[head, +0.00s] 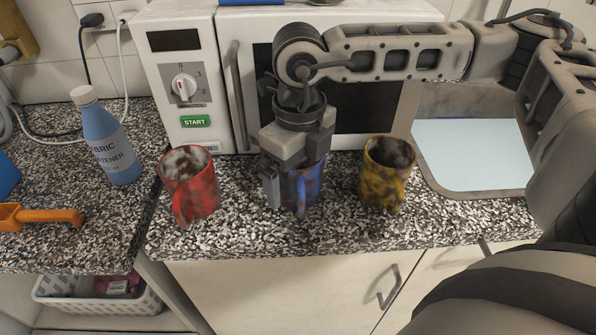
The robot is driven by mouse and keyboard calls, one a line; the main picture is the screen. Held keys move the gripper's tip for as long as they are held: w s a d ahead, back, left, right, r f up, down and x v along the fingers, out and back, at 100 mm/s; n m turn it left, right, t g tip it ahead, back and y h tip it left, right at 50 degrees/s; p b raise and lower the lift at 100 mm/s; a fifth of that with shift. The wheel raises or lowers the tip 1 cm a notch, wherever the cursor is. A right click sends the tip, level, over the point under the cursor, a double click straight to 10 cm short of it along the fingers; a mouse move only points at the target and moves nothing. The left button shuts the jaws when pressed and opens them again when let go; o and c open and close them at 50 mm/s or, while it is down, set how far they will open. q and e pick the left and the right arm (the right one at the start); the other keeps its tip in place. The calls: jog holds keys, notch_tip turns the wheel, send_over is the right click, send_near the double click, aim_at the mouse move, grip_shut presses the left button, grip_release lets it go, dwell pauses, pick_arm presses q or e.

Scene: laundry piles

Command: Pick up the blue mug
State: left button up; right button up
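The blue mug (303,190) stands upright on the speckled counter, between a red mug and a yellow mug, with dark blotches on its side. My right gripper (290,178) points down over it from above. One finger shows at the mug's left side; the other finger is hidden. The gripper body covers most of the mug's rim. I cannot tell whether the fingers press on the mug. My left gripper is not in view.
The red mug (190,189) stands left of the blue mug and the yellow mug (384,178) stands right. A white microwave (181,85) is close behind. A sink (470,190) lies right. A softener bottle (108,148) and an orange scoop (40,215) are left.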

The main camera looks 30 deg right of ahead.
jog(key=shift+f, duration=0.1)
jog(key=c, duration=1.2)
jog(key=shift+c, duration=0.3)
